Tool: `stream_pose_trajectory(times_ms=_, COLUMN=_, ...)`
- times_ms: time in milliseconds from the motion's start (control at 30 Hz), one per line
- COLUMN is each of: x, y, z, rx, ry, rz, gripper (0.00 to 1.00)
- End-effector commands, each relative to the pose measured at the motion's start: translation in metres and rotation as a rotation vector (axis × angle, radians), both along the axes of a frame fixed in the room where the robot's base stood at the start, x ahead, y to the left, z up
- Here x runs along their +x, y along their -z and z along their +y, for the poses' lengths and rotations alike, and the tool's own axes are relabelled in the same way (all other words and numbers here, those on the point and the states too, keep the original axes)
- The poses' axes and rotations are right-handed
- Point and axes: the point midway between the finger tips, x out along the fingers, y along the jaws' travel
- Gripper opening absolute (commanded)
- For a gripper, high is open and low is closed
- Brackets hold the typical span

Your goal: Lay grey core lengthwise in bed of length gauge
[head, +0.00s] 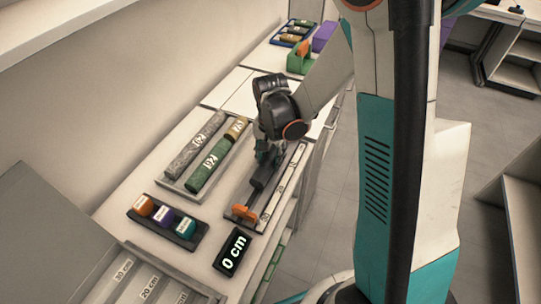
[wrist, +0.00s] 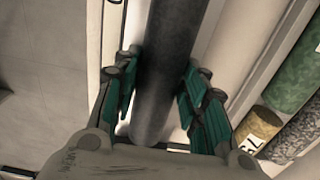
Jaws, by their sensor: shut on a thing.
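My gripper (head: 268,155) is shut on the dark grey core (wrist: 165,60), which runs lengthwise away between the green fingers in the wrist view. In the head view the dark core (head: 264,174) shows below my gripper, over the length gauge (head: 279,196) and roughly in line with it. The gauge is a long narrow frame with a pale strip along its right side and an orange slider (head: 244,213) at its near end. I cannot tell whether the core touches the bed. The display (head: 232,252) near the gauge reads 0 cm.
Left of the gauge, a tray (head: 168,184) holds a speckled grey core (head: 197,143), a green core (head: 212,163) and a yellow piece (head: 237,128). A dark rack (head: 193,242) with orange, purple and teal pieces stands nearer. A compartment tray (head: 125,291) has length labels.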

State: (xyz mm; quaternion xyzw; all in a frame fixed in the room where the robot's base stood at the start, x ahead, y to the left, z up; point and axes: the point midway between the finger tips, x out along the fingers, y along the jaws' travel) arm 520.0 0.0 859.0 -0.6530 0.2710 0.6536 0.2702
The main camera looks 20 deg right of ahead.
Motion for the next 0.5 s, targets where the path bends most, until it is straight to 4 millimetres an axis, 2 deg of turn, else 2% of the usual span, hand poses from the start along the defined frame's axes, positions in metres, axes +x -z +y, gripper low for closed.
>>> stream_pose_trajectory(times_ms=467, x=0.0001, y=0.0045, z=0.0, rx=0.0, ry=0.0, rz=0.0, gripper=0.12)
stream_pose_trajectory(times_ms=500, x=0.0001, y=0.0041, z=0.0001, rx=0.0, ry=0.0, rz=0.0, gripper=0.48)
